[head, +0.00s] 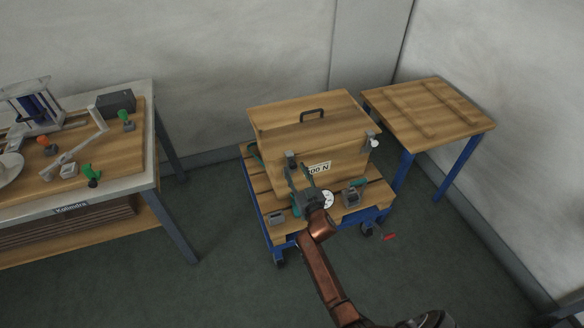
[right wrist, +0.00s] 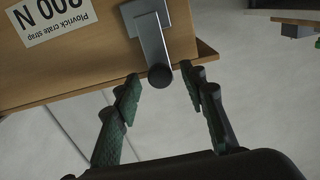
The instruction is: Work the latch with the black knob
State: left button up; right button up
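A wooden crate (head: 300,145) with a lid handle stands on a blue cart. A grey metal latch (right wrist: 151,35) hangs down the crate's front, with a round black knob (right wrist: 160,76) at its end. In the head view this latch (head: 290,156) is at the front left, partly hidden by my gripper. A second latch with a pale knob (head: 374,143) is at the crate's right corner. My right gripper (head: 296,171) is open at the front latch. In the right wrist view its fingertips (right wrist: 160,78) stand either side of the black knob, with a gap on each side. My left gripper is out of view.
A workbench (head: 148,150) with tools stands left, a wooden-topped table (head: 430,110) right. A red item (head: 389,237) lies on the floor.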

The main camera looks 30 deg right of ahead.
aim_at(294, 168)
jog(key=shift+b+x, duration=0.3)
jog(key=shift+x, duration=1.2)
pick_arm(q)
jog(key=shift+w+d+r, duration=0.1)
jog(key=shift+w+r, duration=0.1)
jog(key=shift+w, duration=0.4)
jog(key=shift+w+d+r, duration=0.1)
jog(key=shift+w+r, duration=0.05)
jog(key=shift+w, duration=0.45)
pick_arm(e)
grip_shut()
